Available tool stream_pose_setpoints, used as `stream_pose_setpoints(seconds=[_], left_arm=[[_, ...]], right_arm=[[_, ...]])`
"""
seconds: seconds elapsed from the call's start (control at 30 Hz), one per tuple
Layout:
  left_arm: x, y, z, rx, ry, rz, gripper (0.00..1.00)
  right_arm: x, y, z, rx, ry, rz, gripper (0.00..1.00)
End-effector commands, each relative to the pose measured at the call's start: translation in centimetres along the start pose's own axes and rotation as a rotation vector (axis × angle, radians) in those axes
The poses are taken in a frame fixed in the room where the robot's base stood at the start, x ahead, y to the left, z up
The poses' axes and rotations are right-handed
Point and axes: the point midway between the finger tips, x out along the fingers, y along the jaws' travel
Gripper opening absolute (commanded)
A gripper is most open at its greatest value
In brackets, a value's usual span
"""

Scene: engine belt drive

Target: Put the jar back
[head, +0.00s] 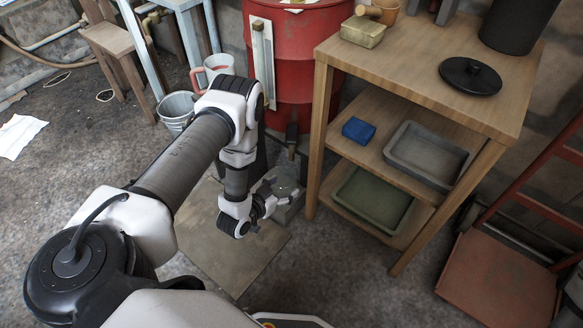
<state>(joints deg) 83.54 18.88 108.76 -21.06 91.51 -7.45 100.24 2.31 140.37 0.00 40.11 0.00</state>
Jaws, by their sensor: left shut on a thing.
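My left arm reaches down to the left of the wooden shelf table. Its gripper (266,197) is shut on a pale, see-through thing that looks like the jar (286,182). The jar is small in the picture and partly hidden by the fingers. Behind and below it is a grey block-like thing (290,208) near the floor; I cannot tell whether the jar touches it.
The wooden table (420,62) holds a black lid (470,77), a dark cylinder (518,22) and a small box (363,31). Its shelves hold a blue block (359,131), a grey tray (428,179) and a green tray (372,222). A red drum (318,48) stands behind, a bucket (177,105) left.

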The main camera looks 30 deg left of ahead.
Motion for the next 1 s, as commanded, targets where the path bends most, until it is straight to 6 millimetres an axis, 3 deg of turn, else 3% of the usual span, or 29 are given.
stream_pose_setpoints(seconds=[0.03, 0.1, 0.2, 0.27, 0.67, 0.77, 1.0], left_arm=[[1.1, -1.9, 5.6, 0.001, -0.002, -0.005, 0.03], [1.2, -3.9, 9.1, 0.003, -0.001, 0.002, 0.03], [1.0, -5.9, 12.2, 0.006, 0.000, 0.011, 0.03], [0.8, -6.6, 13.1, 0.007, 0.000, 0.016, 0.03], [1.1, -6.9, 13.1, 0.006, 0.001, 0.022, 0.03], [3.1, -6.8, 12.5, 0.006, 0.004, 0.022, 0.03], [10.3, -6.6, 9.8, 0.009, 0.006, 0.023, 0.03]], right_arm=[[4.5, 0.0, 0.0, 0.000, 0.000, 0.000, 0.40], [6.5, 0.0, 0.0, 0.000, 0.000, 0.000, 0.40], [8.3, 0.1, 0.0, 0.000, 0.000, 0.000, 0.40], [8.7, 0.1, 0.0, 0.000, 0.000, 0.000, 0.40], [8.8, 0.1, 0.0, 0.000, 0.001, 0.000, 0.40], [9.8, 0.1, 0.0, 0.000, 0.001, 0.000, 0.40], [13.5, 0.1, 0.0, 0.000, 0.000, 0.000, 0.40]])
